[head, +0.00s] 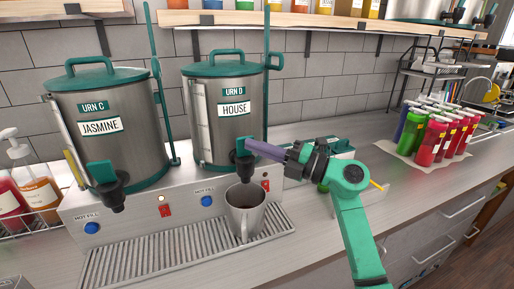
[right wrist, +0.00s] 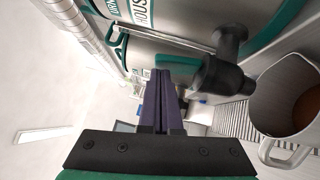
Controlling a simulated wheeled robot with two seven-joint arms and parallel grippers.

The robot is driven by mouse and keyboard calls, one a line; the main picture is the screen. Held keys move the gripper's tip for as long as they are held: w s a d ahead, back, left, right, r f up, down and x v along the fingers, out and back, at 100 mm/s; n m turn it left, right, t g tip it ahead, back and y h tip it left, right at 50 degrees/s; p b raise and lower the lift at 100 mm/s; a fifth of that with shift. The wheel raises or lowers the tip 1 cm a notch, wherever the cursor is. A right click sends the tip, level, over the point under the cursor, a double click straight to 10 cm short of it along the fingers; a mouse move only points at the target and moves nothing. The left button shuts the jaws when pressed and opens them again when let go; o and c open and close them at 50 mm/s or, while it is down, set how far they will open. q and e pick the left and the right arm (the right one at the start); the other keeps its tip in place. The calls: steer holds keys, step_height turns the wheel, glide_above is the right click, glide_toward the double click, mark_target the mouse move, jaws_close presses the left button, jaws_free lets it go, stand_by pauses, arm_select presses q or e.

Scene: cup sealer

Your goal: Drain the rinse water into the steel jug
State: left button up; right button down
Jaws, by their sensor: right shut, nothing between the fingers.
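The steel jug (head: 240,222) stands upright on the drip grate below the tap (head: 243,170) of urn D, labelled HOUSE (head: 226,125). In the right wrist view the jug (right wrist: 268,92) shows brown liquid inside and a handle. My right gripper (head: 250,147) is shut and empty, its purple fingers at the top of that tap in the head view. In the right wrist view the fingers (right wrist: 161,78) lie beside the black tap body (right wrist: 225,85). I cannot tell whether they touch it. My left gripper is not in view.
Urn C, labelled JASMINE (head: 132,150), stands left of urn D with its own tap (head: 108,190). The drip grate (head: 150,262) runs along the front. Several coloured bottles (head: 432,138) stand at the right on a mat. Syrup pumps (head: 38,185) stand at the left.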

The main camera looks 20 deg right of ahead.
steer(key=shift+w+r, duration=0.3)
steer(key=shift+w+r+p, duration=0.3)
steer(key=shift+w+r, duration=0.15)
steer(key=shift+w, duration=0.1)
stand_by(7.2)
